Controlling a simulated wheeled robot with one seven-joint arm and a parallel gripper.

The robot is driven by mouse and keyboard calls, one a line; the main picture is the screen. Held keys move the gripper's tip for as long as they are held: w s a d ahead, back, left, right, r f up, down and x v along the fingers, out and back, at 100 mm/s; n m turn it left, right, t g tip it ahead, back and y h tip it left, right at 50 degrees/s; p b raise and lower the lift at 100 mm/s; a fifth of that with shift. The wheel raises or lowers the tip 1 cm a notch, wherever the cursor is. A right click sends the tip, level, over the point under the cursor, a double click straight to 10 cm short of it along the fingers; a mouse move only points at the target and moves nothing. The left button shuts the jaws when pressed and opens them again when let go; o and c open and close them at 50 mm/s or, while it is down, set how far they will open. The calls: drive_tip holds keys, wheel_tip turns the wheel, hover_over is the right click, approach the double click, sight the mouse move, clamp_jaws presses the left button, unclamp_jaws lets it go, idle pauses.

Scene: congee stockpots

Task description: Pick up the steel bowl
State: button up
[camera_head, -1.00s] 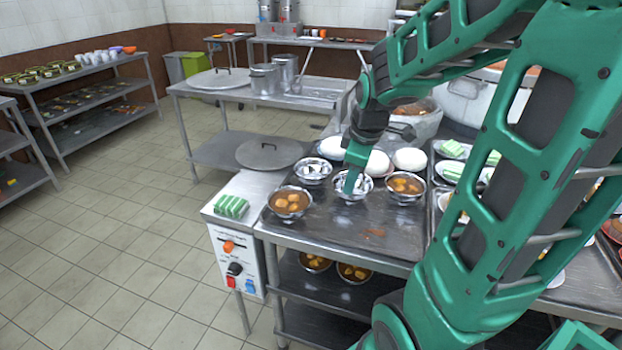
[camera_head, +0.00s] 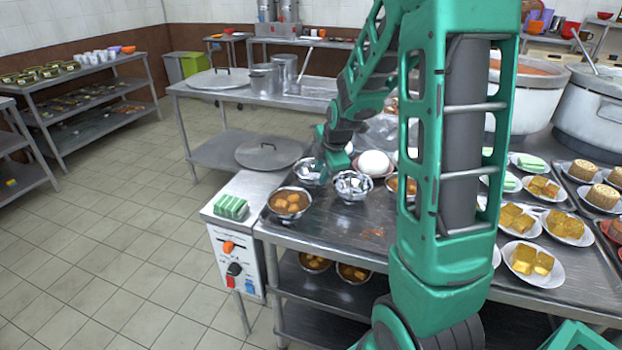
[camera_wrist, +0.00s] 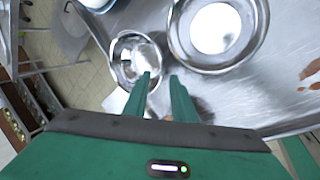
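Two empty steel bowls stand on the steel table. One steel bowl (camera_head: 352,187) is in the middle of the group, and another steel bowl (camera_head: 307,173) is behind and left of it, partly hidden by my gripper (camera_head: 325,165). In the wrist view my gripper (camera_wrist: 162,77) has its two fingers apart with nothing held between them. A smaller-looking bowl (camera_wrist: 126,66) lies just beyond the left fingertip, its rim partly overlapped by it. A larger-looking bowl (camera_wrist: 215,30) is up and right of the fingers. Contact between the fingers and a bowl cannot be told.
A bowl of brown food (camera_head: 289,202) stands at the table's left front, near a green-striped stack (camera_head: 231,207). A white dome (camera_head: 374,163) is behind the middle bowl. A flat lid (camera_head: 270,152) lies left. Plates of cakes (camera_head: 533,261) fill the right; bare table lies in front.

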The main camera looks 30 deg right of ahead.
sight(316, 185)
drive_tip(key=shift+x, duration=2.65)
drive_tip(key=shift+d, duration=0.2)
drive_tip(key=shift+c, duration=0.3)
clamp_jaws()
